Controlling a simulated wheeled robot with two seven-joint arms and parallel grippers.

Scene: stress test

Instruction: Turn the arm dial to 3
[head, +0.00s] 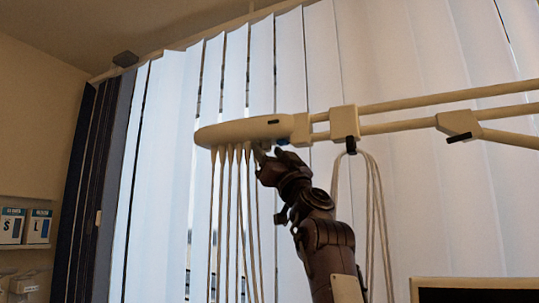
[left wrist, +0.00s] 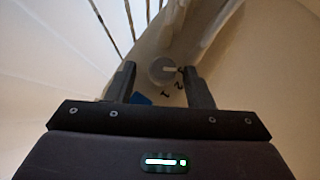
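The dial is a round grey knob (left wrist: 162,70) on the underside of the pale overhead arm (head: 245,131). In the left wrist view its light pointer mark points right, towards a dark mark close to the right finger that I cannot read surely. The digits 1 and 2 show below and to the lower right of the knob. My left gripper (left wrist: 159,82) is open, with one finger on each side of the knob and gaps visible. In the head view my left gripper (head: 264,155) is up against the arm's underside, hiding the dial. My right gripper is not in view.
Several thin cords (head: 236,220) hang from the arm left of my gripper, and looped cables (head: 375,210) hang to its right. Pale rails (head: 420,105) carry the arm. Vertical blinds (head: 165,150) stand behind. A dark screen (head: 475,294) is at the lower right.

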